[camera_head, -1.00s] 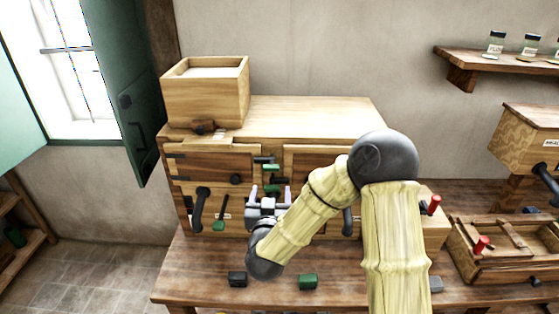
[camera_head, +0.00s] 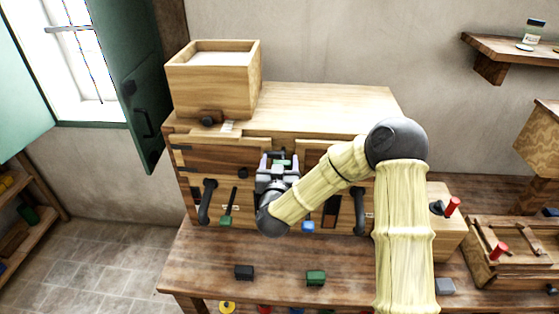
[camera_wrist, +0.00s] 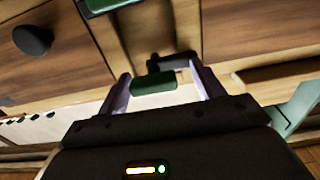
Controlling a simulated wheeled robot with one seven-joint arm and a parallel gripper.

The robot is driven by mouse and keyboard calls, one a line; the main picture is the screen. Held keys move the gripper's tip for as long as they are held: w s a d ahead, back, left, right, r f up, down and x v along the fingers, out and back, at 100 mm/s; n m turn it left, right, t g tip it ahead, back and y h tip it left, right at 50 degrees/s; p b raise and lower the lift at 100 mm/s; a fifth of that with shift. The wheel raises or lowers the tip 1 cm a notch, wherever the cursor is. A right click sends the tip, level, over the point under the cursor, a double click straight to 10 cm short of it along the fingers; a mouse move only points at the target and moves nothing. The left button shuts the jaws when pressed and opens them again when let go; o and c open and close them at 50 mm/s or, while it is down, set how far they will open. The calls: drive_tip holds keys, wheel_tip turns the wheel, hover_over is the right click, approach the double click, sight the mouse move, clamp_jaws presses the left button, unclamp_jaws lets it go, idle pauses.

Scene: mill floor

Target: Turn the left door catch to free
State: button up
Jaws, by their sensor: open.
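The wooden cabinet (camera_head: 330,105) stands on the bench, with a left door (camera_head: 215,160) and a right door (camera_head: 318,149). Green-ended catches sit on the middle post between them. In the wrist view one dark catch with a green grip (camera_wrist: 153,83) lies between my open fingers, with no clear contact. Another green grip (camera_wrist: 108,4) shows above it at the top edge. In the head view my gripper (camera_head: 280,161) is at the post and hides most of the catches. The left door's black knob (camera_wrist: 33,40) is left of my fingers. I cannot tell which catch belongs to which door.
A wooden box (camera_head: 212,85) sits on the cabinet's left top. Black handles (camera_head: 207,201) and a green-tipped lever (camera_head: 226,219) stick out of the front. A black block (camera_head: 244,272) and a green block (camera_head: 316,278) lie on the bench (camera_head: 195,262). Red-handled parts (camera_head: 453,206) are at right.

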drive_tip(key=shift+s, duration=0.15)
drive_tip(key=shift+c, duration=0.5)
drive_tip(key=shift+s+d, duration=0.1)
drive_tip(key=shift+d, duration=0.1)
drive_tip(key=c, duration=0.3)
drive_tip(key=shift+d, duration=0.35)
drive_tip(key=c, duration=0.6)
drive_tip(key=shift+a, duration=0.15)
